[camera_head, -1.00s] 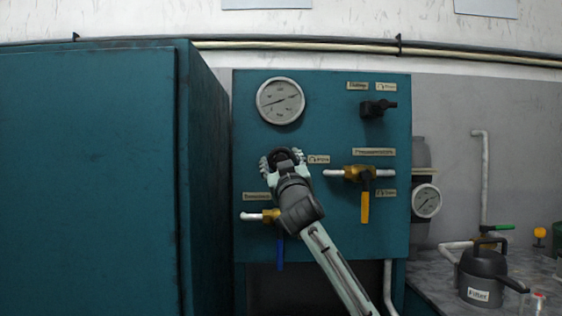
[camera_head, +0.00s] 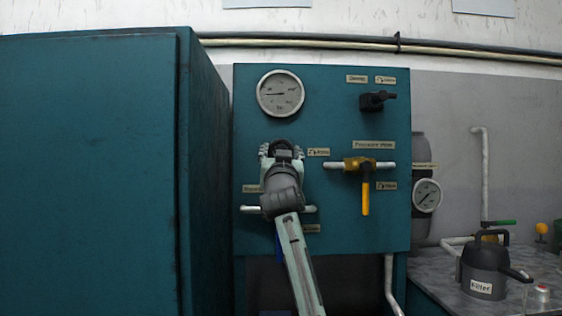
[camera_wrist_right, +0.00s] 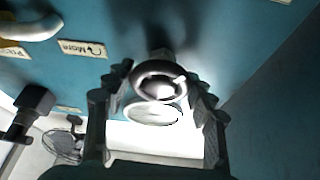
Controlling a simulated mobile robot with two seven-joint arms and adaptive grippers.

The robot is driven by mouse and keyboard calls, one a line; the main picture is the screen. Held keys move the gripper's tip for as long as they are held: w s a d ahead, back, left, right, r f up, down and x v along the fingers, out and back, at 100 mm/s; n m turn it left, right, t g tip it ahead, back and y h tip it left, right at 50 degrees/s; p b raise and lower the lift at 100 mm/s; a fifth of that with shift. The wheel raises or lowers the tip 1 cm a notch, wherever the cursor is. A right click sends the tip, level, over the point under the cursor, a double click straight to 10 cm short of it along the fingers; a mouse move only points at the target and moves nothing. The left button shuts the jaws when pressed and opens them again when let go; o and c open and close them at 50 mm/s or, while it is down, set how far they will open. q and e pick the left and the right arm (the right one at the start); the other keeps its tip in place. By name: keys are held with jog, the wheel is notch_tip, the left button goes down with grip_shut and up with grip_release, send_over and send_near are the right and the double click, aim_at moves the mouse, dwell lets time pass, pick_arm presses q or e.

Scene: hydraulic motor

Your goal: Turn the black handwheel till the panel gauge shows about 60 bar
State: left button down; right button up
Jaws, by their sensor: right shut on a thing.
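The black handwheel (camera_head: 282,143) is on the teal panel (camera_head: 330,110), below the panel gauge (camera_head: 281,93), and is partly hidden by my right gripper (camera_head: 282,152). In the wrist view, the handwheel's dark ring (camera_wrist_right: 160,80) sits between the two fingers of my right gripper (camera_wrist_right: 160,92), which is shut on it. The gauge has a white round face and a dark needle pointing left, nearly level. Its numbers are too small to read. My left gripper is not in view.
A yellow-handled valve (camera_head: 364,185) is on the panel right of my right arm, with a black knob (camera_head: 377,101) above it. My arm partly hides another valve's pipe (camera_head: 308,209). A teal cabinet (camera_head: 90,170) stands close left. A dark filler can (camera_head: 485,268) stands at right.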

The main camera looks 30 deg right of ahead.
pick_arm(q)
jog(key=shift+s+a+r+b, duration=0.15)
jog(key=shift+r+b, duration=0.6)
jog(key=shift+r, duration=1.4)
pick_arm(e)
jog(key=shift+m+g+h, duration=0.4)
jog(key=shift+m, duration=0.7)
jog(key=shift+m+g+h, duration=0.4)
jog(key=shift+m, duration=0.7)
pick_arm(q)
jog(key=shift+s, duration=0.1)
pick_arm(e)
jog(key=o, duration=1.2)
jog(key=v, duration=1.2)
